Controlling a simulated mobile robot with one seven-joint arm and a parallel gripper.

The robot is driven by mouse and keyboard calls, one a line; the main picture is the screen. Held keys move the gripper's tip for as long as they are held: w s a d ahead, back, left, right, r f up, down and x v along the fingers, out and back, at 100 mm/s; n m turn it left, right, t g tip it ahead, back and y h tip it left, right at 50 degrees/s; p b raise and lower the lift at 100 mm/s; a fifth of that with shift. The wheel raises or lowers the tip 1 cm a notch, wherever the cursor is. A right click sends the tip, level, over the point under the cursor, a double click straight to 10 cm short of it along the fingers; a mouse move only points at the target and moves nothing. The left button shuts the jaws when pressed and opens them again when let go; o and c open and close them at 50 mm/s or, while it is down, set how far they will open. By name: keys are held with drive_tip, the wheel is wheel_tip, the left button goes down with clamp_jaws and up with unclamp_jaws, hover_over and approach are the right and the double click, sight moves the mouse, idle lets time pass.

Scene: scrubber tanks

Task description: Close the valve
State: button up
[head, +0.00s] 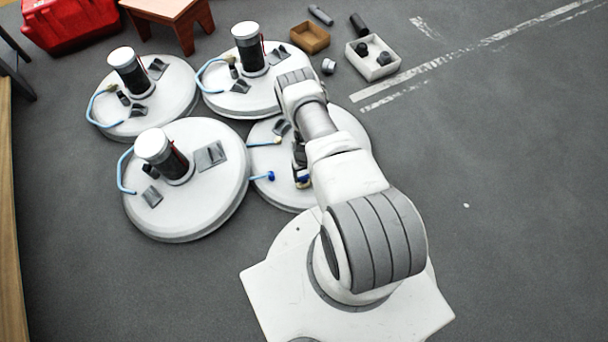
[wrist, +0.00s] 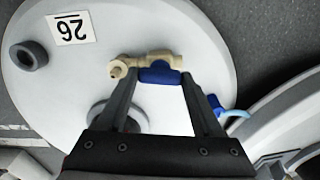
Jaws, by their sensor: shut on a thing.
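In the wrist view, a beige valve (wrist: 148,63) with a blue handle (wrist: 159,75) sits on top of a round white tank (wrist: 205,45). The handle lies along the valve body. My gripper (wrist: 158,80) has its two dark fingers at either end of the blue handle and is shut on it. In the head view, the tank (head: 350,125) is under my arm, which hides much of its top. My gripper (head: 300,165) is low over this tank, and the valve is mostly hidden there.
Three more white tanks stand close by: front left (head: 210,195), back left (head: 170,90) and back middle (head: 215,100). Each has a dark cylinder on top and blue tubing. A white box (head: 360,70) and a brown box (head: 310,40) lie behind. The floor at right is clear.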

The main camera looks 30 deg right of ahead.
drive_tip(key=m, duration=1.2)
drive_tip(key=shift+m, duration=2.2)
drive_tip(key=o, duration=1.4)
drive_tip(key=shift+c, duration=0.2)
